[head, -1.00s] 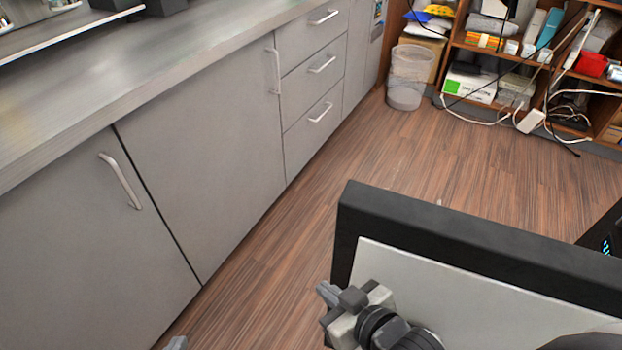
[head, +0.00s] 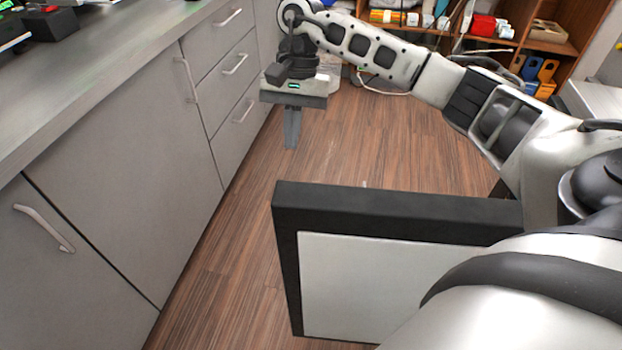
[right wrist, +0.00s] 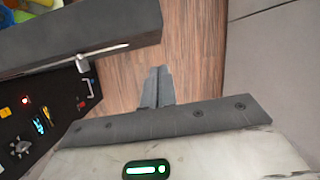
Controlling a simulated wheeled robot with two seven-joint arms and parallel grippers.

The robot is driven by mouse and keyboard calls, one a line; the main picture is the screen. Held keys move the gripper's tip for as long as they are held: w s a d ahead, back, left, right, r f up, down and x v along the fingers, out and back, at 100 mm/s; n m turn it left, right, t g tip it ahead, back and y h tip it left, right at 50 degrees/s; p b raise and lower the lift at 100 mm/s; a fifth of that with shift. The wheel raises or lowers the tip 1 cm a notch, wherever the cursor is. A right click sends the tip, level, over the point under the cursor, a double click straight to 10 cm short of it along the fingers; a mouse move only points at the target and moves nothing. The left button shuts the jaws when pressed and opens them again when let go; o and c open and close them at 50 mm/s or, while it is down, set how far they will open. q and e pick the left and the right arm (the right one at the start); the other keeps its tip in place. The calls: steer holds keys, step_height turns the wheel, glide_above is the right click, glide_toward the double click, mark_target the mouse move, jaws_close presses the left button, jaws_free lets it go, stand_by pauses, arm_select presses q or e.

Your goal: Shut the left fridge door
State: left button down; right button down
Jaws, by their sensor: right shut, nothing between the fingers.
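The fridge door (head: 395,212) stands open in the lower middle of the head view, a thick black slab with a white inner panel (head: 380,285) facing me. Its lower right is hidden behind my own white and black body parts. My right gripper (head: 291,135) is on the far side of the door, pointing down, apart from it, with its fingers shut and empty. In the right wrist view my right gripper (right wrist: 157,88) shows shut fingers over bare floor. A dark slab with a metal bar handle (right wrist: 100,53), seemingly the door, lies to its upper left. My left gripper is out of view.
Grey cabinets (head: 130,170) with bar handles run along the left under a counter (head: 110,70). Wooden shelves (head: 570,25) with goods stand at the back. The wooden floor (head: 235,270) between cabinets and door is clear.

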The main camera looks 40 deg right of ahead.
mark_target(302, 182)
arm_select(q)
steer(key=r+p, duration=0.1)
steer(key=p, duration=0.2)
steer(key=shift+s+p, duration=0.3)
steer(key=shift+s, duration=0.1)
arm_select(e)
steer(key=s+a+f+h, duration=0.1)
steer(key=s+f, duration=0.3)
steer(key=f, duration=0.4)
steer(key=shift+s, duration=0.2)
steer(key=shift+a+f, duration=0.1)
steer(key=shift+f, duration=0.05)
